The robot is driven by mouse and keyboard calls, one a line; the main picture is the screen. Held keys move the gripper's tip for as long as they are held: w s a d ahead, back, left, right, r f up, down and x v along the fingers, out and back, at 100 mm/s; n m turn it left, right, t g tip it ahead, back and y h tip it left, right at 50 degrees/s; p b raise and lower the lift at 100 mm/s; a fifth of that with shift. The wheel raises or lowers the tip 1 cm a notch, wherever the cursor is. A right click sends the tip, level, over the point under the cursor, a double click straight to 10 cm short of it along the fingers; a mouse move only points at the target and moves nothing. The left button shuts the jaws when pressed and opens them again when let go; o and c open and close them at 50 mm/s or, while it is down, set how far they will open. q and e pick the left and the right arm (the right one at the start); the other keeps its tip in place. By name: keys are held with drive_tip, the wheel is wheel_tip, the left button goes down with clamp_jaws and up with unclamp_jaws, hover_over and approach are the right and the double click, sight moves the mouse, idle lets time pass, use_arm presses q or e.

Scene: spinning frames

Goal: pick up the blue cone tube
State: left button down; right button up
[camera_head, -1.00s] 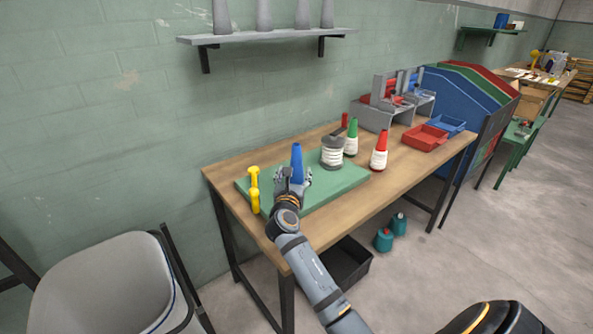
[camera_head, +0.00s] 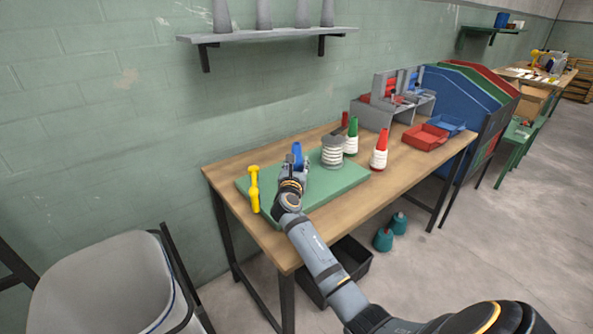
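The blue cone tube (camera_head: 297,149) stands upright on the green mat (camera_head: 340,186) on the wooden table. Only its upper part shows; its lower part is hidden behind my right gripper. My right gripper (camera_head: 294,168) is right at the cone, on its near side, with its fingers around the cone's lower part. The fingers are small and seen from behind, so whether they grip the cone is unclear. My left gripper is out of view.
A white ribbed spool (camera_head: 332,152) stands close on the right, with green (camera_head: 351,138) and red (camera_head: 379,150) cones beyond. A red bin (camera_head: 425,137) is farther right. The table's front right is clear.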

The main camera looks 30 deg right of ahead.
drive_tip(key=c, duration=0.7)
drive_tip(key=shift+o, duration=0.2)
drive_tip(key=shift+r, duration=0.6)
wheel_tip(320, 180, up, 27)
drive_tip(key=p, duration=0.4)
